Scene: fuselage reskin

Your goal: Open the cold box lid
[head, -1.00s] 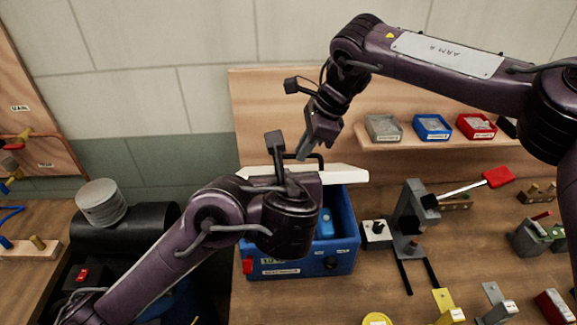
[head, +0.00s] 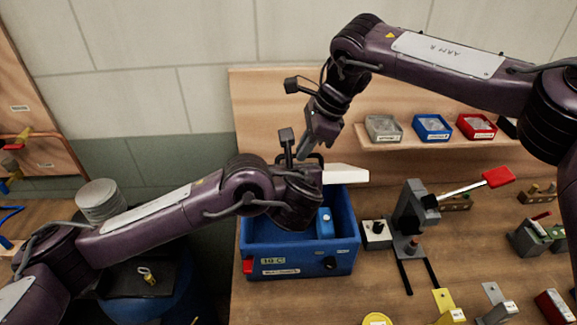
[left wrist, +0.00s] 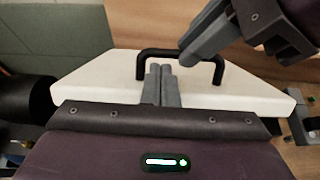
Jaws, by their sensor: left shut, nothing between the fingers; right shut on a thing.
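The cold box (head: 300,262) is a blue box on the bench, its top uncovered and a blue item (head: 325,223) inside. Its white lid (head: 345,174) is at the back of the box, partly hidden by my left arm. In the left wrist view the lid (left wrist: 100,78) has a black handle (left wrist: 182,53). My right gripper (head: 304,150) is shut on the handle; it also shows in the left wrist view (left wrist: 188,58). My left gripper (left wrist: 160,70) is shut and empty, its fingertips by the handle's left part. Contact is unclear.
A small switch box (head: 377,233) and a grey lever press (head: 410,220) with a red handle stand right of the cold box. Grey, blue and red bins (head: 432,127) sit on the back shelf. A metal can (head: 100,200) is at left.

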